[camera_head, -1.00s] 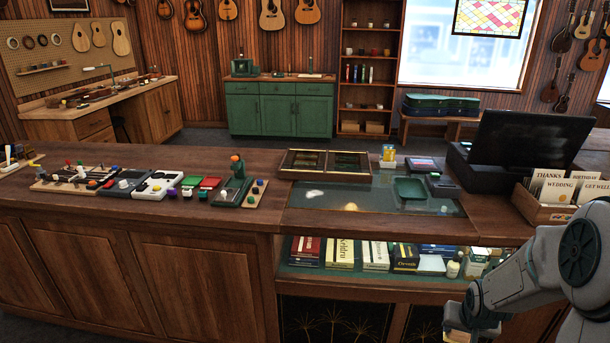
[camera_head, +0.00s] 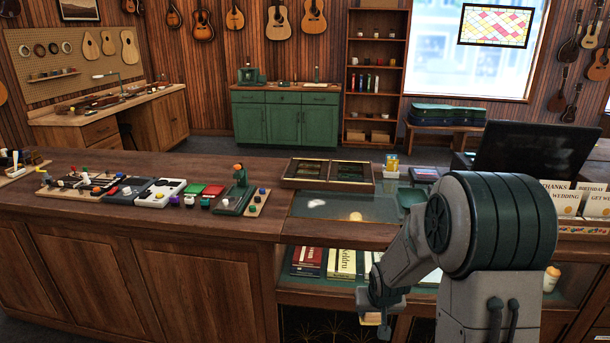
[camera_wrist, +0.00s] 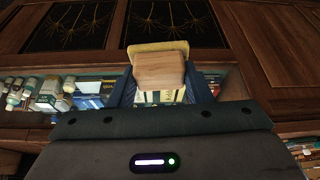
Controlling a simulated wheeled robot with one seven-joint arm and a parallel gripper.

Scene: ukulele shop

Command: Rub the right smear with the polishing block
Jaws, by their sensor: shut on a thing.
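The polishing block (camera_wrist: 160,68) has a wooden body and a yellowish pad; it shows in the wrist view between the two fingers. My gripper (camera_wrist: 163,85) is shut on it. In the head view my gripper (camera_head: 378,322) hangs low in front of the counter, below the top's edge, with part of the block (camera_head: 371,319) showing. Two smears lie on the glass inset (camera_head: 375,207) of the counter: a whitish left smear (camera_head: 316,203) and a tan right smear (camera_head: 355,216). The block is apart from both.
A divided wooden tray (camera_head: 328,173) sits behind the glass. A green dish (camera_head: 411,196) is partly hidden by my arm. A card box (camera_head: 580,225) and a dark monitor (camera_head: 532,150) stand at right. Open shelves with boxes (camera_head: 307,257) lie under the glass.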

